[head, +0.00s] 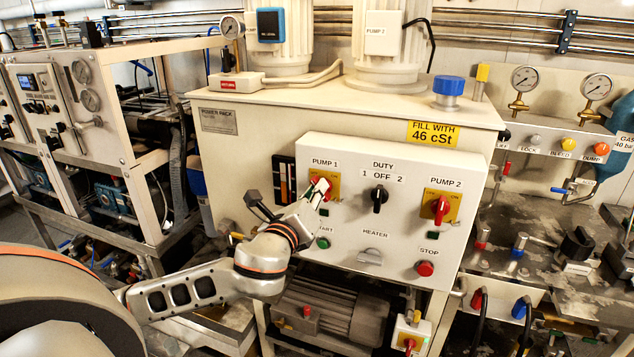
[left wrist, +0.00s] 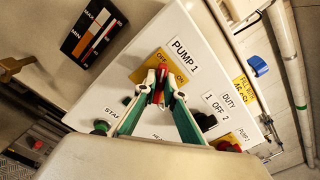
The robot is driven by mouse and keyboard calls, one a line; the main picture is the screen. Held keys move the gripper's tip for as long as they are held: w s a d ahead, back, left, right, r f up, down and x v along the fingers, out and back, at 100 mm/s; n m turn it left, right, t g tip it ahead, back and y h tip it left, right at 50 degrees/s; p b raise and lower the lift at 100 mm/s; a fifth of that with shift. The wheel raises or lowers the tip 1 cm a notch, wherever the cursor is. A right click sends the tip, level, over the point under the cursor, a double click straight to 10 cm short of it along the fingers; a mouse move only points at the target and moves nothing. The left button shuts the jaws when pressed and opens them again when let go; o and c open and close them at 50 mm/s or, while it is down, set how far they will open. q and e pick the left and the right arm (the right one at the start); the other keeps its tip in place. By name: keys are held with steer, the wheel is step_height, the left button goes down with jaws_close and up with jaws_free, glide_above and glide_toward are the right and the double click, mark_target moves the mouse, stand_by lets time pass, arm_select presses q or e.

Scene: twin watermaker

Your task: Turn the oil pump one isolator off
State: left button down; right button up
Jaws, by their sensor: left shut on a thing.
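The white control panel (head: 350,240) on the power pack carries the PUMP 1 isolator, a red rotary handle (head: 319,185) on a yellow plate (head: 333,186). My left gripper (head: 318,190) reaches it from the lower left and is shut on the handle. In the left wrist view the two fingertips (left wrist: 158,78) close around the red handle (left wrist: 160,88), below the PUMP 1 label (left wrist: 185,54). The fingers hide much of the handle, so I cannot tell its exact angle. My right gripper is not in view.
The DUTY selector (head: 379,198) and the red PUMP 2 isolator (head: 441,208) are to the right on the panel. Below are the green start button (head: 323,243), heater knob (head: 372,256) and red stop button (head: 425,268). A motor (head: 335,310) stands under the panel.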

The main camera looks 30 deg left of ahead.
arm_select(q)
steer(key=shift+a+f+n+p, duration=0.15)
steer(key=shift+n+p, duration=0.15)
steer(key=shift+n, duration=1.45)
steer(key=shift+d+f+n+p, duration=0.15)
steer(key=shift+n+p, duration=0.15)
steer(key=shift+n, duration=1.4)
steer(key=shift+a+f+n+p, duration=0.15)
steer(key=shift+n+p, duration=0.15)
steer(key=shift+n, duration=1.45)
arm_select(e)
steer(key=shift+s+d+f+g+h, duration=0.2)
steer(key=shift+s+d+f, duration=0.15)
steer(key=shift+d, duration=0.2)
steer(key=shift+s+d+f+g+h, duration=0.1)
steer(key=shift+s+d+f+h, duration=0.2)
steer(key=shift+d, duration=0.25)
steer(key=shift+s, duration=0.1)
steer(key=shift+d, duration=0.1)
arm_select(q)
steer(key=c, duration=2.1)
jaws_free()
steer(key=shift+c, duration=0.2)
steer(key=shift+r, duration=0.1)
steer(key=v, duration=0.7)
steer(key=shift+s+n, duration=0.3)
steer(key=shift+s, duration=0.05)
